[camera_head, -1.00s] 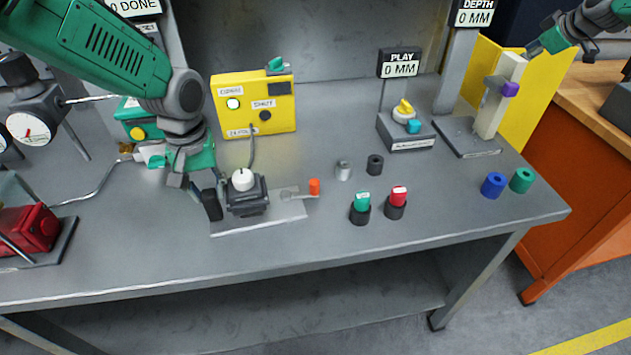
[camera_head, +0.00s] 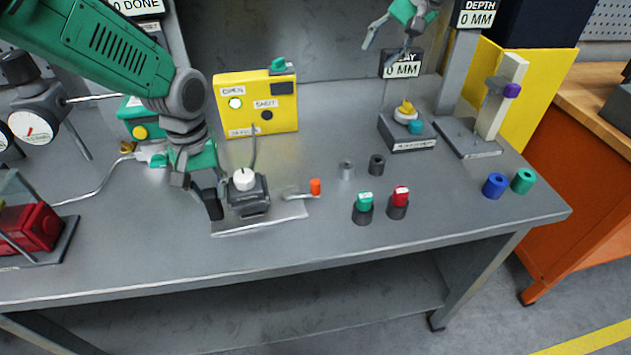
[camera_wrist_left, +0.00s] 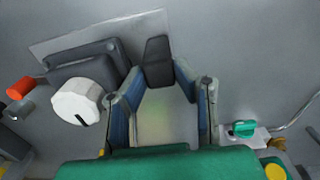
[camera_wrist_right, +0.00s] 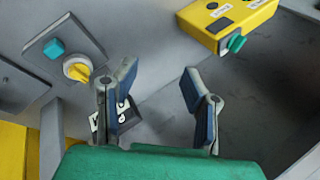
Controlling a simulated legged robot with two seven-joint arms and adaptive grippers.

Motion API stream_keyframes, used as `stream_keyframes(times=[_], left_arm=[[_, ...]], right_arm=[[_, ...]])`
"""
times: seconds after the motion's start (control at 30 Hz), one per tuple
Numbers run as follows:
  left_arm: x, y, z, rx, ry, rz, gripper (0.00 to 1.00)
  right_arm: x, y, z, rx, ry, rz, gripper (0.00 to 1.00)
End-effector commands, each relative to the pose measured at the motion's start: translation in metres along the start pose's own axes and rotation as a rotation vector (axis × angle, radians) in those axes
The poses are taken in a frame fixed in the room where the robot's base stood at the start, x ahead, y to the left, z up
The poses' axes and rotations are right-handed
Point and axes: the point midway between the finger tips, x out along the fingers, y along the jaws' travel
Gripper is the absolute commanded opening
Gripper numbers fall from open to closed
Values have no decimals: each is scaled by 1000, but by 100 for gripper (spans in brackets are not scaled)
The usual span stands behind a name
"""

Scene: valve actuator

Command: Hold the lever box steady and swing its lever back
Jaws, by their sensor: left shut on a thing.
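The lever box (camera_head: 247,195) is a dark grey block with a white round cap on a pale plate on the bench. Its lever (camera_head: 300,194) points right and ends in an orange knob (camera_head: 315,187); the knob also shows in the left wrist view (camera_wrist_left: 19,88). My left gripper (camera_head: 207,195) is at the box's left side. It is shut on a dark upright grip block (camera_wrist_left: 158,62) at the plate's edge.
A yellow button box (camera_head: 255,105) stands behind the lever box, with a cable between. Green and red capped pegs (camera_head: 364,208) (camera_head: 398,203) and small cylinders (camera_head: 376,165) are to the right. The dial unit (camera_head: 407,130) is behind them.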

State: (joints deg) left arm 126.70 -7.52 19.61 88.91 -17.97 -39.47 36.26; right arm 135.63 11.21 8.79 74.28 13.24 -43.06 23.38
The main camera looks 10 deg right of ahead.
Motion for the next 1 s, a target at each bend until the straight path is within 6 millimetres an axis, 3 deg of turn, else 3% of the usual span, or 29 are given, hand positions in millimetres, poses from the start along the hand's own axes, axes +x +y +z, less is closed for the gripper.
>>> stream_keyframes(times=[0.03, 0.2, 0.4, 0.67, 1.0], left_arm=[[2, 2, 1, 1, -2, 2, 0], [2, 2, 1, 1, -2, 3, 0], [2, 2, 2, 2, -2, 3, 0], [2, 2, 2, 2, -3, 3, 0], [2, 2, 2, 2, -4, 3, 0]], right_arm=[[18, 2, 26, 102, -51, 37, 39], [62, 13, 98, 462, -164, 171, 39], [88, 28, 153, 750, -213, 309, 39], [105, 37, 175, 860, -222, 365, 39], [164, 51, 197, 857, -222, 366, 39]])
